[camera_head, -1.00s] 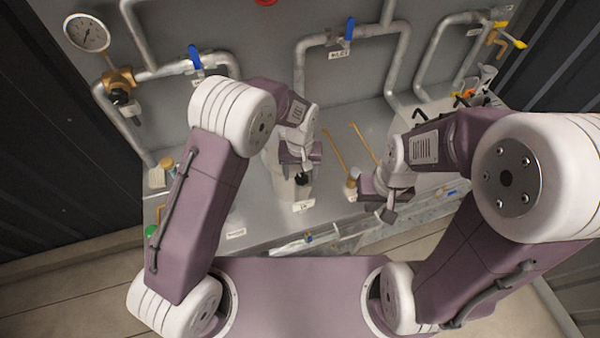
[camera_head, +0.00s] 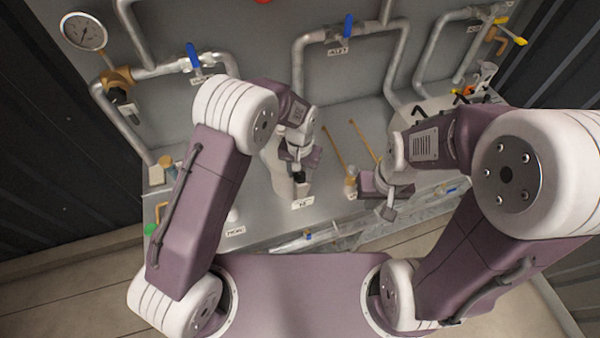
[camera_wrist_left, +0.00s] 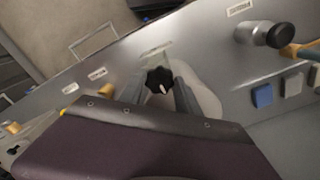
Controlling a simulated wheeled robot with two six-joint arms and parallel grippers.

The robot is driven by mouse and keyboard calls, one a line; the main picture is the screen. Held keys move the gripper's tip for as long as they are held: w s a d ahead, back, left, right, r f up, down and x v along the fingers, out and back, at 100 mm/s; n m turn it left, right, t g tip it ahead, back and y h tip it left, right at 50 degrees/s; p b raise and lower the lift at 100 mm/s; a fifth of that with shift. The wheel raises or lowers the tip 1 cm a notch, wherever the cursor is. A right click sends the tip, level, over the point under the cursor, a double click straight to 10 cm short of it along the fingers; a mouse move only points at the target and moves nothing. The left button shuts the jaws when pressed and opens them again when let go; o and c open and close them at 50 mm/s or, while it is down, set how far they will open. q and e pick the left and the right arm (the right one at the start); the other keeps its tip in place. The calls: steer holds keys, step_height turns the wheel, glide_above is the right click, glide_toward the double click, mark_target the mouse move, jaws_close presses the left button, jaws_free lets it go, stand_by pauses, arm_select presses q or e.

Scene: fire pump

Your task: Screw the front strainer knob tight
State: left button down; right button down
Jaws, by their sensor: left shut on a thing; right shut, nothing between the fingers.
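The front strainer knob is black and lobed, and it shows in the left wrist view (camera_wrist_left: 159,81) between the two grey fingers. In the head view the knob (camera_head: 299,177) sits at the front of the pale strainer body (camera_head: 275,163), partly covered by my gripper. My left gripper (camera_head: 297,172) is shut on this knob. My right gripper (camera_head: 388,212) is shut and empty, in front of the bench's right part, well apart from the knob.
Two thin tan rods (camera_head: 336,145) stand between my arms. A pressure gauge (camera_head: 83,32) and blue-handled valves (camera_head: 194,56) are on the back panel's pipes. Cream and orange-topped items (camera_head: 157,174) stand at the bench's left end.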

mark_target(300, 175)
arm_select(q)
steer(key=shift+w, duration=0.1)
steer(key=c, duration=0.9)
jaws_free()
steer(key=shift+o, duration=0.2)
step_height(300, 175, up, 9)
steer(key=b, duration=0.2)
